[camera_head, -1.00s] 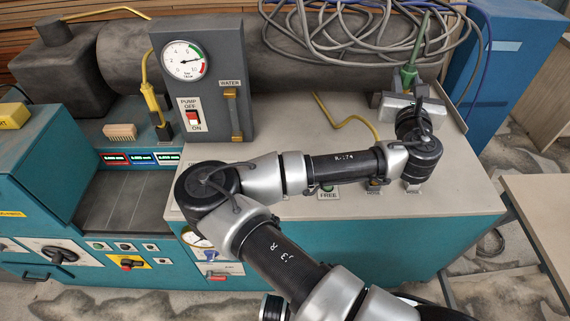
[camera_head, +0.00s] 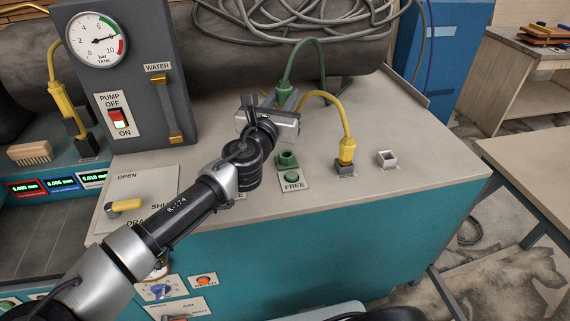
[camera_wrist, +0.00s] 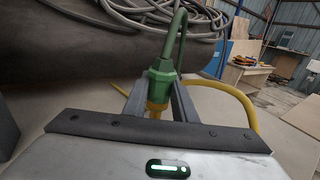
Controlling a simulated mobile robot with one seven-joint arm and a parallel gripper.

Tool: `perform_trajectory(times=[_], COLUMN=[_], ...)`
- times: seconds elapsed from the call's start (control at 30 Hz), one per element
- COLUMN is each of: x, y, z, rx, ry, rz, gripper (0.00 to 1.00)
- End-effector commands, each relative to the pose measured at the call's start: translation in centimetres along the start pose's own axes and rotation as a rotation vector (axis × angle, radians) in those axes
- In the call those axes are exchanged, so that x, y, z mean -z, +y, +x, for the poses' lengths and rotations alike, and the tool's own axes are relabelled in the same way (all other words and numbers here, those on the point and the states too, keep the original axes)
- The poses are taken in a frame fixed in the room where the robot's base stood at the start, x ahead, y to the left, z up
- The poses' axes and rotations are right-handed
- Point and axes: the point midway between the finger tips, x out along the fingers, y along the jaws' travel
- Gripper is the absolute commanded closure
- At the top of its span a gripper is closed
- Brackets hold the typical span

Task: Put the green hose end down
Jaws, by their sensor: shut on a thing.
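The green hose end (camera_head: 284,90) is in my gripper (camera_head: 286,98), above the grey bench top (camera_head: 230,140) and behind the green socket. In the wrist view the green hose end (camera_wrist: 162,72) stands roughly upright between the two fingers (camera_wrist: 158,92), with a yellowish lower part between them. Its hose arches up and back. Its lower tip is hidden in the head view. The green socket (camera_head: 287,159), with a green button and a FREE label (camera_head: 293,183) in front, looks empty.
A yellow hose end (camera_head: 346,148) stands in a dark socket to the right, its hose arching behind my gripper. A pale square socket (camera_head: 387,158) beyond it is empty. The pump panel (camera_head: 130,90) rises at the left. Coiled grey hose (camera_head: 310,25) lies behind. The bench's right end is clear.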

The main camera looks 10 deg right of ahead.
Motion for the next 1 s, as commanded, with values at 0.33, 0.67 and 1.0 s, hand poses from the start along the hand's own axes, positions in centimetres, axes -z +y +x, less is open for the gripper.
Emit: perform_trajectory(times=[0.33,0.67,1.0], x=[-0.6,4.8,8.8], y=[-1.9,-2.1,-2.1], z=[-5.0,-5.2,-5.2], rx=[0.272,0.287,0.286], ry=[-0.002,-0.002,-0.003], rz=[-0.003,-0.003,-0.003], gripper=[1.00,1.00,1.00])
